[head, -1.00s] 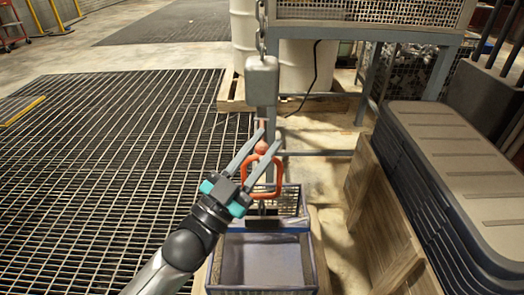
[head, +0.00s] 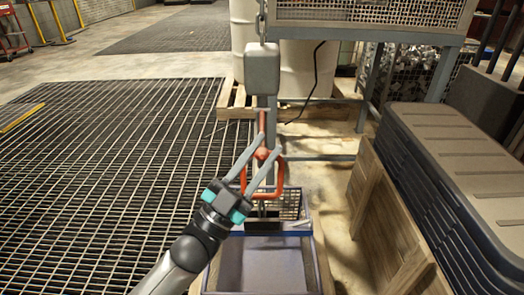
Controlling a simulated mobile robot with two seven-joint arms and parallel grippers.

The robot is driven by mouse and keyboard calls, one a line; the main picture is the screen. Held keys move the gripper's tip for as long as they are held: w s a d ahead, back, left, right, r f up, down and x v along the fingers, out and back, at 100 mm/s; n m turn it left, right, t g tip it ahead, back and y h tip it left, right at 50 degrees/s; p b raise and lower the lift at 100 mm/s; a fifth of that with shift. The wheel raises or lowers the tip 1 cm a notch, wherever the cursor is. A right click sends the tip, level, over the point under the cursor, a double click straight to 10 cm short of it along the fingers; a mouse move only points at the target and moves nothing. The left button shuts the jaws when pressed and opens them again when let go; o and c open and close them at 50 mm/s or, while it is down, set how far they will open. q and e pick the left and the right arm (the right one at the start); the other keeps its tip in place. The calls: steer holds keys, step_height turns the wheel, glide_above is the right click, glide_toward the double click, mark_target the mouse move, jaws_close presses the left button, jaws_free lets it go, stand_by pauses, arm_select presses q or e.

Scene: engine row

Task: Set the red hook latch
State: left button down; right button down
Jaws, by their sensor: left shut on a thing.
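The red hook latch shows in the middle of the head view, with an upright red stem, a rounded red knob (head: 262,153) and an orange-red loop (head: 280,182) below. It hangs beneath a grey block (head: 262,69), in front of a grey upright bar. My left gripper (head: 270,146) comes up from below, its two long grey fingers on either side of the knob. It is shut on the latch at the knob; the exact contact is hard to see. My right gripper is out of view.
A chain (head: 261,22) runs up from the block. Below the loop are a wire basket (head: 292,203) and a blue-rimmed tray (head: 262,233). Stacked dark lids (head: 460,160) and a wooden crate (head: 385,235) stand at right. Floor grating (head: 110,170) lies open at left.

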arm_select(q)
steer(key=shift+w+f, duration=0.3)
steer(key=shift+f, duration=0.3)
steer(key=shift+w+f, duration=0.25)
steer(key=shift+f, duration=0.3)
steer(key=shift+w+f, duration=0.15)
steer(key=shift+f, duration=0.1)
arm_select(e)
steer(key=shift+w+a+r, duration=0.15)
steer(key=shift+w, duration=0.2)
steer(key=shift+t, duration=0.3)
arm_select(q)
steer(key=c, duration=0.6)
jaws_free()
steer(key=shift+w, duration=0.1)
steer(key=shift+c, duration=0.2)
